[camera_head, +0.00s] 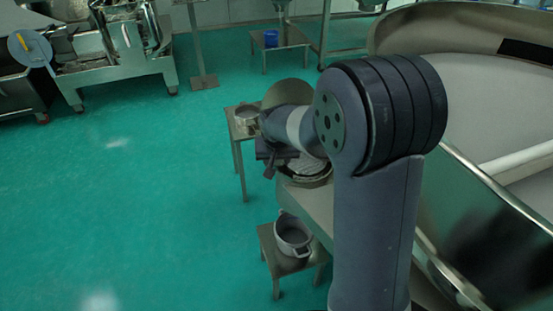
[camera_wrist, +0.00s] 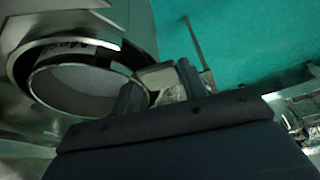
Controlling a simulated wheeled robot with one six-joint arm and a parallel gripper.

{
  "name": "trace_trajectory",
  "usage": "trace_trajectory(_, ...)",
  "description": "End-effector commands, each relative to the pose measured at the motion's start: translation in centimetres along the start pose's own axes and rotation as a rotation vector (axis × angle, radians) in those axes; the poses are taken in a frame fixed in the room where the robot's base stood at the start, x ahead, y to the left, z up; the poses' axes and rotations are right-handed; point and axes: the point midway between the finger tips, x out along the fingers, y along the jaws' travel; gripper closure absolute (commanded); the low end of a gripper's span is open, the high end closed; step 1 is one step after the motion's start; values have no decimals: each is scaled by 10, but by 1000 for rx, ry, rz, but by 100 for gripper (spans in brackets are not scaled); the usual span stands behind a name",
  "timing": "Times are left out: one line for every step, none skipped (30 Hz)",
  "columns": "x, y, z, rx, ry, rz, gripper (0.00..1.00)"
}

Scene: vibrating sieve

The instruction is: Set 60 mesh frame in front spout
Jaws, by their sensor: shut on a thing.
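A round mesh frame with a metal rim and pale mesh (camera_wrist: 80,88) fills the left of the wrist view. Part of a label with dark letters shows inside the ring, but its number cannot be read. My gripper (camera_wrist: 160,88) is shut on a pale tab at the frame's right side. In the head view the mesh disc (camera_head: 308,168) shows beside my gripper (camera_head: 272,168), low over the spout (camera_head: 312,205). My arm covers part of it. I cannot tell whether the frame is seated in the spout or held just above it.
The steel sieve drum (camera_head: 490,215) stands at right. A pot (camera_head: 292,236) sits on a low stool (camera_head: 268,250) below the spout. Another pot (camera_head: 246,117) sits on a stand behind my gripper. The green floor (camera_head: 130,200) at left is clear.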

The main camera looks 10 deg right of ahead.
Motion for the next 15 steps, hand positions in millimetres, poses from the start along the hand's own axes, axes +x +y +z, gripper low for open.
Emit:
trace_trajectory(1,0,0,0,1,0,86)
trace_trajectory(1,0,0,0,1,0,86)
trace_trajectory(2,0,1,0,1,0,86)
trace_trajectory(2,0,1,0,1,0,86)
trace_trajectory(3,0,1,0,1,0,86)
trace_trajectory(3,0,1,0,1,0,86)
trace_trajectory(4,0,1,0,1,0,86)
trace_trajectory(4,0,2,0,1,0,86)
trace_trajectory(5,0,2,0,1,0,86)
trace_trajectory(5,0,2,0,1,0,86)
trace_trajectory(6,0,2,0,1,0,86)
trace_trajectory(6,0,2,0,1,0,86)
trace_trajectory(7,0,2,0,1,0,86)
trace_trajectory(7,0,3,0,1,0,86)
trace_trajectory(8,0,3,0,1,0,86)
